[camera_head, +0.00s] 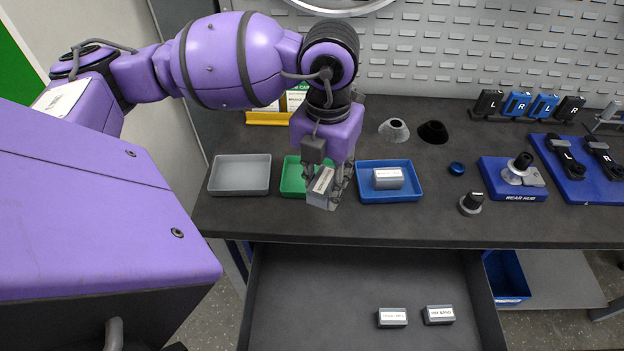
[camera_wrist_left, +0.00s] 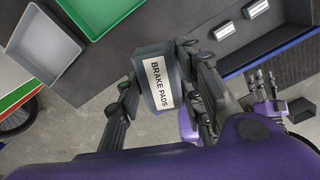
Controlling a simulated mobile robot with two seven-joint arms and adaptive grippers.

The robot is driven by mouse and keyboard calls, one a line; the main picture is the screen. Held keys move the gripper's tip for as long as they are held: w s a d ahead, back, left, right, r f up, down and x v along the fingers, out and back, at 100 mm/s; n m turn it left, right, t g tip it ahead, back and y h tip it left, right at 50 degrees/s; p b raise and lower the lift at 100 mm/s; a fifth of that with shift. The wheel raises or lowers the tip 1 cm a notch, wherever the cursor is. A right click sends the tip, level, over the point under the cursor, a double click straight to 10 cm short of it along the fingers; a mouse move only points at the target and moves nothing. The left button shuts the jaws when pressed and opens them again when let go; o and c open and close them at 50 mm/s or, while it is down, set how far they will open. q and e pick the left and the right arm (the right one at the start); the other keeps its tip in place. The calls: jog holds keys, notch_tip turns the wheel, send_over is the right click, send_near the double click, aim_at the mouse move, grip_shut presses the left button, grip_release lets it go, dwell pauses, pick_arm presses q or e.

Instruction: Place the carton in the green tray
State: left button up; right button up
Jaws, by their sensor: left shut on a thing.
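The carton (camera_head: 321,186) is a small grey box with a white label, held in my left gripper (camera_head: 328,187) in front of the green tray's right part. In the left wrist view the carton (camera_wrist_left: 163,82) reads BRAKE PADS and sits between the two fingers of my left gripper (camera_wrist_left: 160,92), which is shut on it. The green tray (camera_head: 291,181) stands on the bench, partly hidden by my gripper; its corner also shows in the left wrist view (camera_wrist_left: 98,28). My right gripper (camera_wrist_left: 268,88) seems to show small at the right of the wrist view; its jaws are unclear.
A grey tray (camera_head: 240,188) stands left of the green one. A blue tray (camera_head: 412,190) holding a similar carton (camera_head: 388,178) stands to the right. Below, an open drawer (camera_head: 290,295) holds two more cartons. A blue hub stand (camera_head: 512,190) is further right.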

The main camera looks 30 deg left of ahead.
pick_arm(q)
jog(key=n, duration=0.4)
jog(key=shift+a+r, duration=0.1)
jog(key=shift+a, duration=0.25)
jog(key=shift+w+a, duration=0.2)
jog(key=shift+w, duration=0.05)
jog(key=w+a+f, duration=0.2)
jog(key=w+f, duration=0.1)
jog(key=w+a+f, duration=0.6)
jog(key=shift+w, duration=0.15)
jog(key=shift+w+a+f, duration=0.25)
jog(key=shift+f, duration=0.05)
jog(key=shift+w+a+f, duration=0.1)
jog(key=shift+w+f, duration=0.05)
jog(key=shift+f, duration=1.55)
jog(key=shift+f, duration=0.1)
